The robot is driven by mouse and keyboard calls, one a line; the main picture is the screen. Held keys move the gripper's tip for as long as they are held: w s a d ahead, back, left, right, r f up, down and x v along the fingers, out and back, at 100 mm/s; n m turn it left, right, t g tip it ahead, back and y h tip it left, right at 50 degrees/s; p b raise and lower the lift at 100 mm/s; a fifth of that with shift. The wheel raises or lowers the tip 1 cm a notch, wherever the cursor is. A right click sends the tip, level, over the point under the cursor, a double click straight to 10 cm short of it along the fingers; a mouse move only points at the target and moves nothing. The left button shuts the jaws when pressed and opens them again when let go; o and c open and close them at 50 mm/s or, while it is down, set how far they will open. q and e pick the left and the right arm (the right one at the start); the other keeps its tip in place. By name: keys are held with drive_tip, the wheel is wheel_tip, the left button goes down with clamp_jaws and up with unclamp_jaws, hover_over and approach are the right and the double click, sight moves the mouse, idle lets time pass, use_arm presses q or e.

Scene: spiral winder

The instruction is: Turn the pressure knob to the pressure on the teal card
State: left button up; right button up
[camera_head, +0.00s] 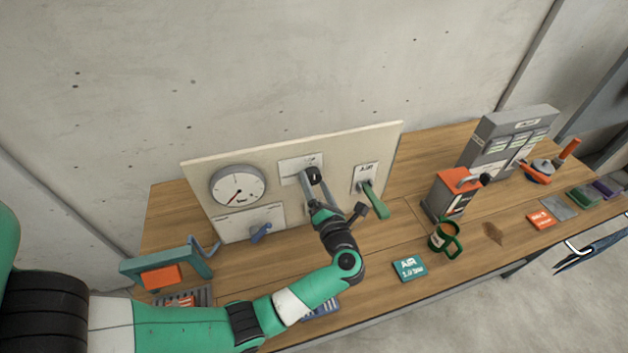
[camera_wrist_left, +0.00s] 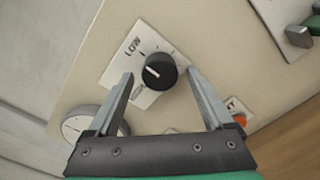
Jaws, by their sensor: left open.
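The black pressure knob (camera_head: 314,174) sits on a white plate on the upright cream panel. In the left wrist view the knob (camera_wrist_left: 160,72) shows a white mark, and "LOW" is printed on its plate. My left gripper (camera_head: 311,184) is at the knob, open, with one finger on each side of it; I cannot tell whether they touch it. The round gauge (camera_head: 237,186) has a needle pointing to the lower left. The teal card (camera_head: 409,268) lies flat on the bench; it reads "AIR" with a small bar value, perhaps 1.0. My right gripper is not in view.
A blue lever (camera_head: 261,232) and a green handle (camera_head: 374,200) stick out from the panel beside my arm. A teal frame tool (camera_head: 165,268) stands at the left.

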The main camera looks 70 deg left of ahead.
use_arm(q)
drive_tip(key=shift+w+a, duration=0.1)
drive_tip(key=shift+a, duration=0.65)
drive_tip(key=shift+c, duration=0.3)
clamp_jaws()
drive_tip(key=shift+r, duration=0.1)
